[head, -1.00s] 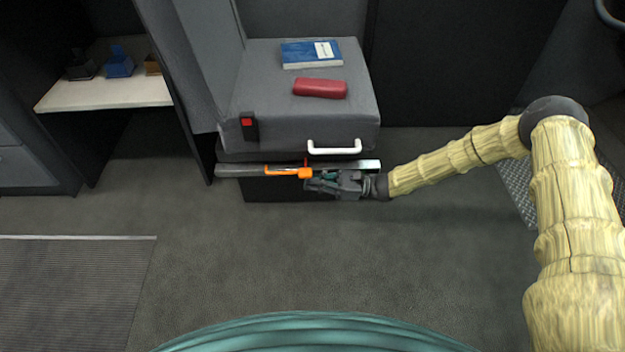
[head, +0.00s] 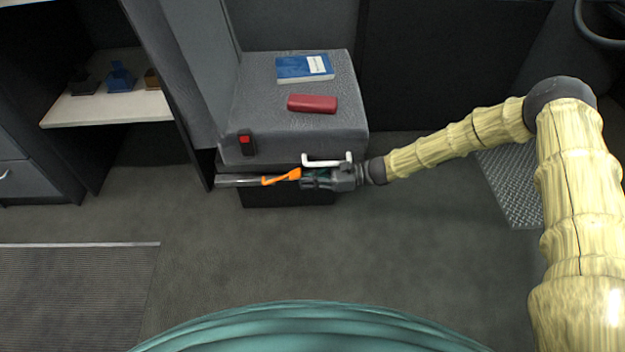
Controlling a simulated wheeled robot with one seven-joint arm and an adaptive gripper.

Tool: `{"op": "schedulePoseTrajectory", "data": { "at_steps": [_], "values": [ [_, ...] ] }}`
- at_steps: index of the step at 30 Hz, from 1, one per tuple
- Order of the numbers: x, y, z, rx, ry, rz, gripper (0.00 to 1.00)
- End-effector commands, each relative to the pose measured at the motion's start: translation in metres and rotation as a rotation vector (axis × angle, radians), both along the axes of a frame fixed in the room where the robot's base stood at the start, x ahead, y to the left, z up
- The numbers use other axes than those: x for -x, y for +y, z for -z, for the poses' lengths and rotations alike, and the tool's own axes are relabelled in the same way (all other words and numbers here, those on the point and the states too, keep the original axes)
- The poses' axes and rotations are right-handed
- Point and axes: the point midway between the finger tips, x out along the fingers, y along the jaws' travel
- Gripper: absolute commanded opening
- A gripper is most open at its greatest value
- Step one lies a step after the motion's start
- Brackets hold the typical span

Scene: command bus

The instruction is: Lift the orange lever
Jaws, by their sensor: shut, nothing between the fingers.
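The orange lever (head: 283,177) is at the front lower edge of the grey seat (head: 350,118), over a metal rail (head: 236,182). It slants, with its right end higher than its left end. My gripper (head: 306,180) is at the right end of the lever, just below the white handle (head: 327,161). Its fingers are shut with nothing between them. The fingertips are beside or touching the lever's right end; I cannot tell which. My gripper hides the right part of the rail.
A blue book (head: 300,69) and a red case (head: 312,103) lie on the seat. A red buckle (head: 246,142) is at its left front. A shelf (head: 105,108) with small holders stands at left. The floor (head: 230,255) in front is clear.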

Motion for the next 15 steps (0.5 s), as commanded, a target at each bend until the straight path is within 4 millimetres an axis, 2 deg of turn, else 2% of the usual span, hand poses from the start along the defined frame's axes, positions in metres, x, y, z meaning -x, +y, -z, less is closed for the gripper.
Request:
{"op": "schedulePoseTrajectory", "data": {
  "at_steps": [11,15],
  "values": [
    [-0.0001,-0.0011,0.0007,-0.001,0.0,0.002,0.0],
    [-0.0007,-0.0055,0.0075,0.0,0.001,0.003,0.0]
  ]
}}
